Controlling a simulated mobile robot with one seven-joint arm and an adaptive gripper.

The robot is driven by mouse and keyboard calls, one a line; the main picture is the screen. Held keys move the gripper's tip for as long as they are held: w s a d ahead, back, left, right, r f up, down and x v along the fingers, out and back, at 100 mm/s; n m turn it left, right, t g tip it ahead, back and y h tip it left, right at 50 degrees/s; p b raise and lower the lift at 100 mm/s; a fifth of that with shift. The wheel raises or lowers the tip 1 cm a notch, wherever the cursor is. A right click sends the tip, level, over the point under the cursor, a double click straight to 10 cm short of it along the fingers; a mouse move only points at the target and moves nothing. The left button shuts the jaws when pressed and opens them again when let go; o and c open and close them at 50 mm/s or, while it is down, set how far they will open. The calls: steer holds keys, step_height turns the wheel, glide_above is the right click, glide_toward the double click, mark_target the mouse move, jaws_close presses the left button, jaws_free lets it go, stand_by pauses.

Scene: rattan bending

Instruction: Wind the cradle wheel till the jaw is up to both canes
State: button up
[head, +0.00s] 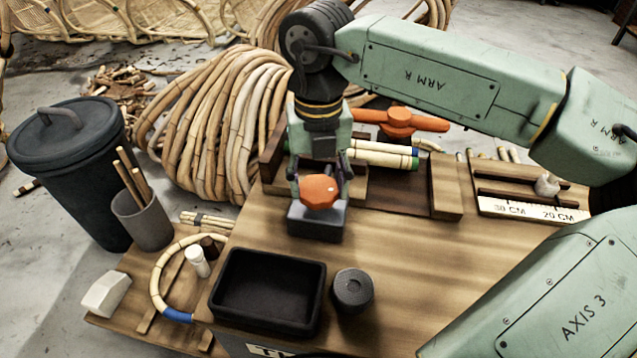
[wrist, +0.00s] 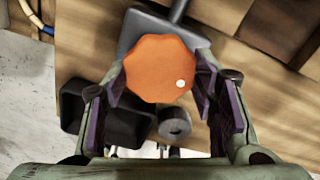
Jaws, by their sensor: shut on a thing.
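The cradle wheel, an orange faceted knob (head: 320,193), sits on a dark grey block (head: 316,224) at the front of the wooden cradle. My gripper (head: 319,183) points down over it, shut on its sides. In the wrist view the wheel (wrist: 160,70) lies between the purple finger pads, its white dot at the lower right. Two pale canes (head: 385,154) with green and blue end bands lie side by side in the cradle (head: 447,190). My gripper hides their left part. The jaw is mostly hidden behind my gripper; I cannot tell its gap to the canes.
An orange-handled part (head: 400,122) stands behind the canes. A black tray (head: 268,290) and a dark round pot (head: 352,290) stand in front of the wheel. A marked length board (head: 530,205) lies at right. Bench between is clear.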

mark_target(318, 188)
steer(key=shift+m+b, duration=0.4)
steer(key=shift+m, duration=1.6)
steer(key=o, duration=1.1)
steer(key=shift+o, duration=0.2)
step_height(318, 188, up, 12)
